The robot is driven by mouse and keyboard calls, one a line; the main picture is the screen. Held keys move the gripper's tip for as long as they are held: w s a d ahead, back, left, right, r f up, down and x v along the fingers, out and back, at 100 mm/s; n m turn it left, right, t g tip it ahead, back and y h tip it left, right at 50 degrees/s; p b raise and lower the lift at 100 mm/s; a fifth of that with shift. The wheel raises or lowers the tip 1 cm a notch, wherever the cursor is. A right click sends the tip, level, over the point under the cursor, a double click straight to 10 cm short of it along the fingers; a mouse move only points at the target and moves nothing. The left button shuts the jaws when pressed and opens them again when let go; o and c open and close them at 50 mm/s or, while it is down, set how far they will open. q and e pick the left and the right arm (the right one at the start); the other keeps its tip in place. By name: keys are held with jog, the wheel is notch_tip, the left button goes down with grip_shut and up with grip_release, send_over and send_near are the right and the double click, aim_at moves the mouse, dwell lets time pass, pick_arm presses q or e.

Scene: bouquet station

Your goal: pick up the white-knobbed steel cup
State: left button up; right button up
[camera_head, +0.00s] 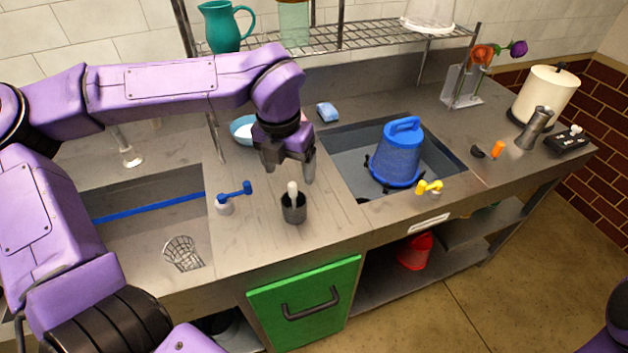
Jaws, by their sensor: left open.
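The white-knobbed steel cup (294,212) is a small dark grey cup with a white knob rising from its top. It stands upright on the counter between the two sinks. My left gripper (289,175) is open and empty, pointing down. Its fingertips appear just above and slightly behind the knob; I cannot tell the exact gap. My right gripper is out of the picture.
A light blue bowl (242,130) sits behind my gripper. The right sink holds a blue bucket (398,155). A yellow tap (429,187) is at its front edge.

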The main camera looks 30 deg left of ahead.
aim_at(294, 193)
pick_arm(q)
jog(key=shift+w+f, duration=0.25)
jog(key=shift+f, duration=0.3)
jog(key=shift+w+f, duration=0.25)
jog(key=shift+f, duration=0.3)
jog(key=f, duration=0.2)
jog(key=f+p, duration=0.1)
jog(key=f, duration=0.2)
jog(key=w+f+p, duration=0.1)
jog(key=f, duration=0.1)
jog(key=shift+w+a+f, duration=0.1)
jog(key=shift+a+f, duration=0.25)
jog(key=shift+f, duration=0.05)
jog(key=shift+s+r, duration=0.15)
jog(key=shift+s, duration=0.25)
jog(key=c, duration=0.4)
jog(key=shift+w, duration=0.1)
jog(key=c, duration=0.5)
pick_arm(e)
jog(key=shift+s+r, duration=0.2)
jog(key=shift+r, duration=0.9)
